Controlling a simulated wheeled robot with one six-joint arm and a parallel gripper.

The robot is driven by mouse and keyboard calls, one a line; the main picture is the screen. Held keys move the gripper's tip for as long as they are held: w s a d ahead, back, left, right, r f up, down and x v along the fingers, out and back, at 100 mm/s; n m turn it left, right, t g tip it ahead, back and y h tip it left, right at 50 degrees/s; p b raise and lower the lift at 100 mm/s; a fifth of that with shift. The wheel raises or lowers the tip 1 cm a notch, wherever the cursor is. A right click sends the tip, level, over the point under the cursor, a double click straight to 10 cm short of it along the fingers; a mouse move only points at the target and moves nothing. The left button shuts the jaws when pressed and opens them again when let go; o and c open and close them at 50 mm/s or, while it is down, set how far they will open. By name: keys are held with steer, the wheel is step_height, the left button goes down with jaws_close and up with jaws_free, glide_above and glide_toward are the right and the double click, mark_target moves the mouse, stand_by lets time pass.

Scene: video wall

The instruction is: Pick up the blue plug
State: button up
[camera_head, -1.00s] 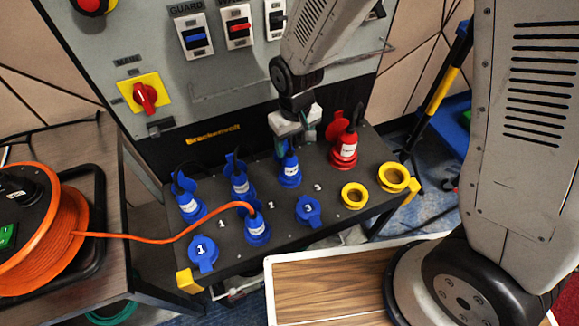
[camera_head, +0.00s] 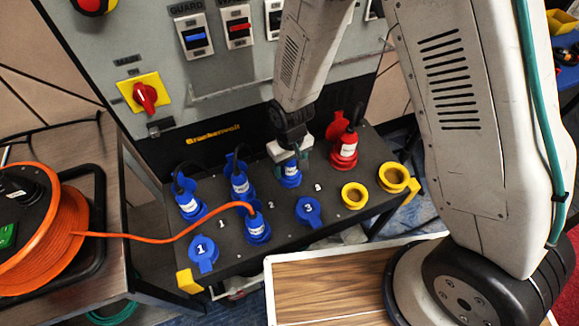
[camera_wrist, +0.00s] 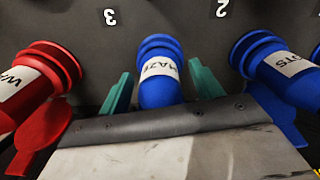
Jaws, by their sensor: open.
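A blue plug with a white label reading "HAZE" (camera_wrist: 158,80) stands in a socket of the dark panel, in the middle of the wrist view. It also shows in the head view (camera_head: 291,178), with its upper part hidden by my gripper. My gripper (camera_wrist: 162,88) is open, with one teal finger on each side of this plug. I cannot tell whether the fingers touch it. In the head view my gripper (camera_head: 291,160) is low over the plug. Other blue plugs stand to the left in the head view, one (camera_head: 241,186) at the back and one with an orange cable (camera_head: 257,227).
A red plug (camera_head: 344,152) stands close to the right of my gripper. Another blue plug (camera_wrist: 290,72) is close on the right in the wrist view. Blue socket covers (camera_head: 309,210) and yellow sockets (camera_head: 354,195) line the front. The grey cabinet (camera_head: 215,90) rises behind.

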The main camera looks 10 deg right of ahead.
steer(key=c, duration=1.2)
